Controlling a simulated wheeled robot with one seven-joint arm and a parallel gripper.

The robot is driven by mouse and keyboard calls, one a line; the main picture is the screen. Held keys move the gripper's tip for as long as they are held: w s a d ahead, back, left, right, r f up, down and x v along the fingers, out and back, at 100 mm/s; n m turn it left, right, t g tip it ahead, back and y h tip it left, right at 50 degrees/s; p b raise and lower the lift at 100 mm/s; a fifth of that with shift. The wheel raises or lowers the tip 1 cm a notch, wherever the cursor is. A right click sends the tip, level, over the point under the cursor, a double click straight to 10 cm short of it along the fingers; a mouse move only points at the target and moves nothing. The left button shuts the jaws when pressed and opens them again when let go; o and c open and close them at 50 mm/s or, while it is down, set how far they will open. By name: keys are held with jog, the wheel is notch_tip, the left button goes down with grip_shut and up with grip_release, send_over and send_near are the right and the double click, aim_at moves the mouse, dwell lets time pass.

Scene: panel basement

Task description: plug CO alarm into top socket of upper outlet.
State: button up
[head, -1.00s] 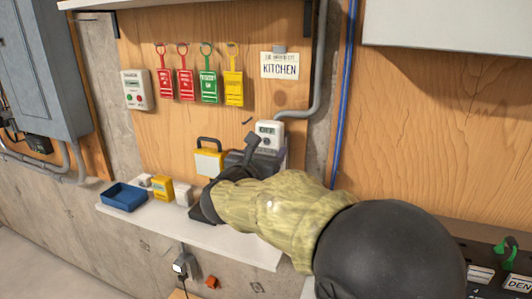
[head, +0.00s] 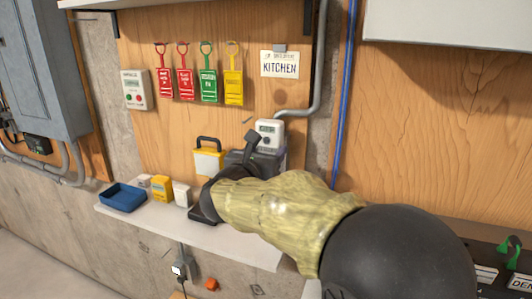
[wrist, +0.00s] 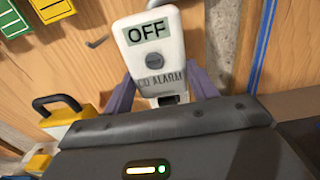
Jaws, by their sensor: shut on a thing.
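The CO alarm (head: 268,130) is a white unit in front of the wooden panel, at the end of a grey conduit. In the wrist view the CO alarm (wrist: 155,35) shows a display reading OFF, a round grey button and its name. My gripper (wrist: 162,88) is shut on the alarm's lower part, with one purple-grey finger on each side. In the head view my gripper (head: 270,156) is partly covered by my wrist. The upper outlet and its sockets are hidden behind the alarm. I cannot tell whether the alarm's prongs are in a socket.
A white shelf (head: 235,244) below holds a blue tray (head: 123,198), a yellow box (head: 161,188) and small white items. A yellow-and-white item with a black handle (head: 208,160) stands left of my gripper. Coloured tags (head: 209,86) and a KITCHEN sign (head: 279,65) hang above.

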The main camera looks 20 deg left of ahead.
dwell(0.4)
jog(key=o, duration=1.2)
jog(key=shift+w, duration=0.1)
jog(key=shift+c, duration=0.2)
jog(key=s+a+b, duration=0.1)
jog(key=s+b, duration=0.3)
jog(key=s, duration=1.3)
jog(key=shift+s+a, duration=0.15)
jog(key=shift+s, duration=0.05)
